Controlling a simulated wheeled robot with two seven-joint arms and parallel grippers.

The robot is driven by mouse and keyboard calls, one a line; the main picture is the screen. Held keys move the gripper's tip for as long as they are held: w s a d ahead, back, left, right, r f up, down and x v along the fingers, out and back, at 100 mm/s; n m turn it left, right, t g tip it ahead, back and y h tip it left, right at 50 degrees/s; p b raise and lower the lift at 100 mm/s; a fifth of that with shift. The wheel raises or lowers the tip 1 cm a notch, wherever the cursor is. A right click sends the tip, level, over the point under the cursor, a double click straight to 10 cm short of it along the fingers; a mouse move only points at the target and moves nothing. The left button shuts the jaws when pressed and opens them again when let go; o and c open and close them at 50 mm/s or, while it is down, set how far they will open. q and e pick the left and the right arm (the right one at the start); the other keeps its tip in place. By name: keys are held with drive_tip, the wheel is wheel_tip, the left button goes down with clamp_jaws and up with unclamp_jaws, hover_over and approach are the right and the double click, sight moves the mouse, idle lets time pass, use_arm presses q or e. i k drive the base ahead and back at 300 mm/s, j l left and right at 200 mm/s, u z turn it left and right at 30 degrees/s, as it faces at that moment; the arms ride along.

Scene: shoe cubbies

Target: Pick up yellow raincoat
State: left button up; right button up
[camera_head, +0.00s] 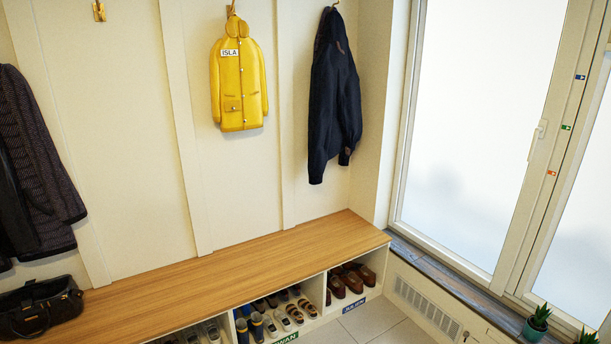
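The yellow raincoat (238,84) hangs from a brass hook (231,9) on the cream panelled wall, above the wooden bench. It has a white label reading ISLA, buttons down the front and a pocket low on its front. Nothing covers it. Neither of my grippers shows in the head view.
A dark navy jacket (335,98) hangs to the right of the raincoat, and a dark patterned coat (37,165) hangs at far left. The wooden bench (200,277) holds a black bag (40,307) and has shoe cubbies below. A glazed door (478,130) and potted plants (537,322) stand at right.

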sight(237, 63)
drive_tip(key=i+l+u, duration=0.1)
drive_tip(key=i, duration=0.45)
drive_tip(key=i+l+u, duration=0.15)
drive_tip(key=i, duration=0.45)
